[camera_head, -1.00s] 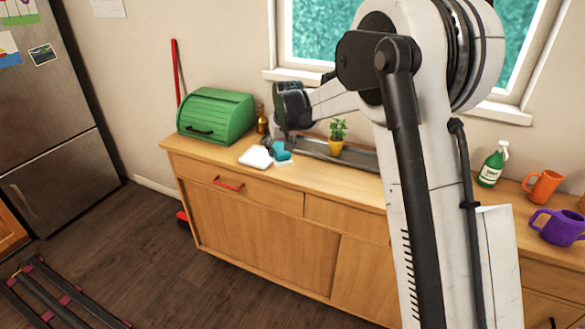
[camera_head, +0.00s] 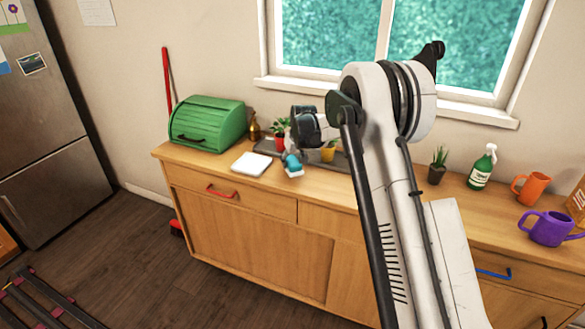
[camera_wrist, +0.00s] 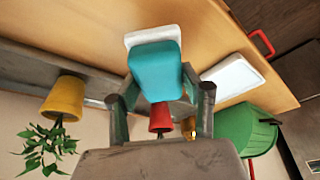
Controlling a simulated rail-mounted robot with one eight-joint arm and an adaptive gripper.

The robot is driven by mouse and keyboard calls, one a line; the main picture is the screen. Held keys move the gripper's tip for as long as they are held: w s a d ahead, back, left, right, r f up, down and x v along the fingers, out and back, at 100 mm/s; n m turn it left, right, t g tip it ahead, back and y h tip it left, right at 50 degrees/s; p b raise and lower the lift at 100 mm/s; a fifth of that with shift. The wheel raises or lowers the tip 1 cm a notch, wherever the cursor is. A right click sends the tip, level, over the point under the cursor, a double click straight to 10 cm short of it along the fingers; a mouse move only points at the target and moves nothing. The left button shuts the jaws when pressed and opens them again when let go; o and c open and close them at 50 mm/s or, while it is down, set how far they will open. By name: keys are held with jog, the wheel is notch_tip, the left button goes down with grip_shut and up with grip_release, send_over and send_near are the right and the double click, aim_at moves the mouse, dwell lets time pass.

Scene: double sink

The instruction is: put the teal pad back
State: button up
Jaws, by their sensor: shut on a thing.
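The teal pad (camera_head: 292,162) is a small block with a white layer on one face. It shows large in the wrist view (camera_wrist: 157,72), tilted between my fingers. My gripper (camera_head: 290,156) is shut on it above the wooden counter, near the counter's front half. In the wrist view my gripper (camera_wrist: 160,90) has one finger on each side of the pad. A flat white square (camera_head: 251,164) lies on the counter to the left of the pad; it also shows in the wrist view (camera_wrist: 232,78). I cannot tell how far the pad is above the counter.
A green bread box (camera_head: 207,124) stands at the left. A grey tray (camera_head: 265,147) lies behind the pad, with a red-potted plant (camera_head: 280,128) and a yellow pot (camera_head: 328,154) at it. A brass bottle (camera_head: 254,127) stands behind.

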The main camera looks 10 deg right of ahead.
jog(key=shift+f, duration=1.5)
jog(key=shift+f, duration=0.2)
jog(key=o, duration=1)
jog(key=shift+r, duration=0.1)
jog(key=shift+r, duration=0.1)
